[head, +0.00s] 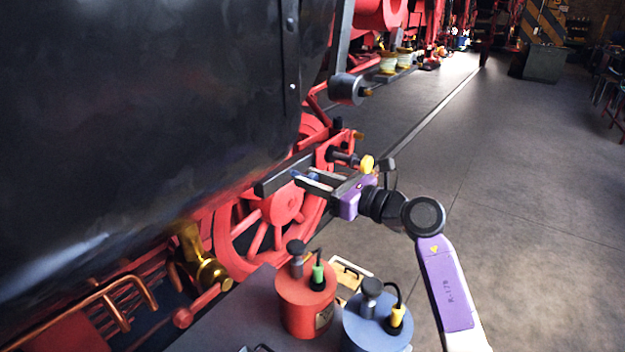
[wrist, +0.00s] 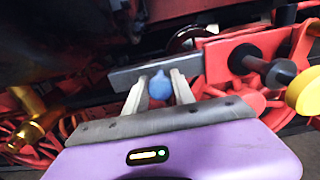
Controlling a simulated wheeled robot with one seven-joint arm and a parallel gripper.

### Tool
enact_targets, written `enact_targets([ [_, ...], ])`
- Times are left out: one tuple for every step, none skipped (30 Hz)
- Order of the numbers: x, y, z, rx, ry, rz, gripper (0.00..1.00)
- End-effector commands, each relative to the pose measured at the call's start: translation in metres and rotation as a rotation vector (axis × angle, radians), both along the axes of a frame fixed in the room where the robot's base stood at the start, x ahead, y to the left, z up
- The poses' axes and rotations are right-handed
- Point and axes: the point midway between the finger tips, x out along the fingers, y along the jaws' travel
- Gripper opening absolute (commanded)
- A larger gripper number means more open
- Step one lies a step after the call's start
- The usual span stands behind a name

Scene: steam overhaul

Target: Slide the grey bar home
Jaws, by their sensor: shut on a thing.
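The grey bar (head: 272,183) lies lengthwise in front of the red spoked wheel, its far end at a red bracket (head: 325,155). In the wrist view the bar (wrist: 128,77) runs across, its right end meeting or entering the red bracket (wrist: 216,57); I cannot tell how deep. A blue knob (wrist: 160,85) stands out from the bar's near face. My gripper (head: 303,178) is level with the bar. In the wrist view its two pale fingers (wrist: 159,88) are shut on the blue knob, one on each side. The fingers hide part of the bar.
A black plunger (wrist: 251,60) with a yellow knob (wrist: 306,91) sticks out of the bracket, right of my fingers. A red can (head: 305,305) and a blue can (head: 378,325) stand below my arm. The big black boiler (head: 150,120) fills the left.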

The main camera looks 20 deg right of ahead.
Motion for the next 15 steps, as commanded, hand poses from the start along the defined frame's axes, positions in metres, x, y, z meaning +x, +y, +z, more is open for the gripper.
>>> enact_targets([
  [0.000,-0.001,-0.001,0.000,0.001,-0.001,0.00],
  [0.001,-0.002,-0.001,-0.001,0.001,-0.001,0.00],
  [0.002,-0.003,-0.001,-0.001,0.001,-0.002,0.00],
  [0.003,-0.005,-0.002,0.000,0.000,-0.002,0.00],
  [0.005,-0.008,-0.002,0.000,0.000,-0.002,0.00],
  [0.008,-0.012,-0.003,0.000,0.000,-0.003,0.00],
  [0.010,-0.015,-0.003,0.000,0.000,-0.003,0.00],
  [0.012,-0.018,-0.004,-0.001,0.001,-0.004,0.00],
  [0.016,-0.022,-0.003,-0.001,0.000,-0.003,0.00],
  [0.017,-0.025,-0.003,0.000,0.000,-0.003,0.00],
  [0.019,-0.027,-0.003,0.000,0.000,-0.003,0.00],
  [0.020,-0.029,-0.002,-0.001,0.001,-0.003,0.00],
  [0.021,-0.030,-0.001,-0.001,0.001,-0.003,0.00],
  [0.021,-0.030,-0.001,-0.001,0.001,-0.004,0.00],
  [0.021,-0.030,0.000,0.000,0.000,-0.004,0.00],
])
